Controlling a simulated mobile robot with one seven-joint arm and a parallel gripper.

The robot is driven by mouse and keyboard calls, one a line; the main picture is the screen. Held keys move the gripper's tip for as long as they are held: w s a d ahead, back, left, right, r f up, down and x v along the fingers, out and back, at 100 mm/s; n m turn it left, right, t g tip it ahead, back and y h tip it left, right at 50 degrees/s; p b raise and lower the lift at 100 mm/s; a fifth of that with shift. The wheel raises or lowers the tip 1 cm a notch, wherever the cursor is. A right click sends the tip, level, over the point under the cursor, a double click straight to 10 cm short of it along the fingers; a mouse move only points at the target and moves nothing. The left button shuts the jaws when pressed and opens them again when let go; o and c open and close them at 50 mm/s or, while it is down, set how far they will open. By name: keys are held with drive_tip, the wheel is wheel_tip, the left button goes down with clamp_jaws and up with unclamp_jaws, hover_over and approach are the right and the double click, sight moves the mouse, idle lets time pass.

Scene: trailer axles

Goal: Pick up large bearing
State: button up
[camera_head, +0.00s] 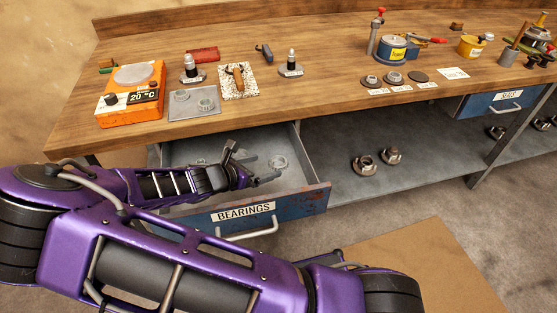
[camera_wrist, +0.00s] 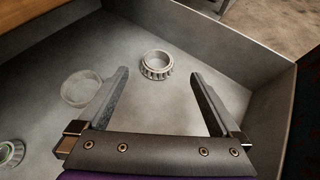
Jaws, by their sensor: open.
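The open drawer labelled BEARINGS (camera_head: 312,196) holds several ring-shaped parts. A metal roller bearing (camera_wrist: 157,66) lies flat on the drawer floor, and it also shows in the head view (camera_head: 279,162). In the wrist view it appears between and just beyond the fingertips of my gripper (camera_wrist: 160,76). My gripper (camera_head: 256,166) is open and empty, reaching over the drawer. A pale, faint ring (camera_wrist: 80,89) lies to the left of the bearing. Another ring with a greenish inside (camera_wrist: 11,153) is partly cut off at the left edge. Which bearing counts as the large one is not certain.
Drawer walls (camera_wrist: 265,90) rise around the parts. Two metal hubs (camera_head: 377,162) sit on the lower shelf to the right.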

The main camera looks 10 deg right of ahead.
sight(278, 161)
drive_tip(key=b+x, duration=0.1)
drive_tip(key=x, duration=0.5)
drive_tip(key=shift+w+d+f, duration=0.15)
drive_tip(key=shift+w+d, duration=0.05)
drive_tip(key=shift+w, duration=0.15)
clamp_jaws()
